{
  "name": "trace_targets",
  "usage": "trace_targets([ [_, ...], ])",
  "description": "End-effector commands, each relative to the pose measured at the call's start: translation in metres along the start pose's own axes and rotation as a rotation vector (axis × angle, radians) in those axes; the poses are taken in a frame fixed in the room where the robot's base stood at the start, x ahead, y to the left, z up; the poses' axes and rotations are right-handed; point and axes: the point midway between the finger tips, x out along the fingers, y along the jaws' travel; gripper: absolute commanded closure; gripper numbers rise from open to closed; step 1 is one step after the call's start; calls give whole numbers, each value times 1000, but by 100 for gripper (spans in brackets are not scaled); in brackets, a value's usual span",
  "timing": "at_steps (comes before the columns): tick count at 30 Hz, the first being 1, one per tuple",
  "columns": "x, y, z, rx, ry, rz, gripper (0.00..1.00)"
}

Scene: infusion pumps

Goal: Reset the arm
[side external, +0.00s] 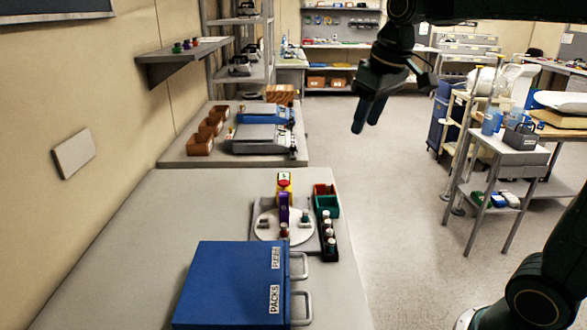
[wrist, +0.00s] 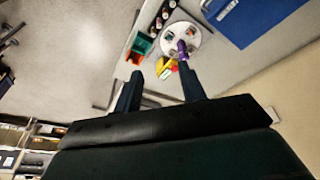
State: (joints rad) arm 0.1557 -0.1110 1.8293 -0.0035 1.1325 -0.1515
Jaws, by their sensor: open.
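My gripper (side external: 367,116) hangs in the air above the floor, to the right of the bench and higher than its top. Its fingers point down and it holds nothing. In the wrist view, the two dark fingers of my gripper (wrist: 158,88) stand apart with only the bench and floor behind them. My arm reaches in from the upper right in the side view. No object touches the gripper.
The bench (side external: 135,230) holds a blue cabinet (side external: 228,285), a round white turntable (side external: 268,229), a purple item (side external: 284,208), a vial rack (side external: 328,240) and red and green bins (side external: 326,200). A trolley (side external: 508,150) stands right. Floor around the gripper is clear.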

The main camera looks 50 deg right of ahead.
Motion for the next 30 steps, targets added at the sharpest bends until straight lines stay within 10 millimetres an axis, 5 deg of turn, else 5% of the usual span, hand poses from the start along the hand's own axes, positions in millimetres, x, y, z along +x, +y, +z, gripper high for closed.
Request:
trace_targets([
  [10,-10,-30,78,1,86,-10,59],
  [21,5,-51,158,6,170,-31,59],
  [30,18,-57,189,10,204,-42,59],
])
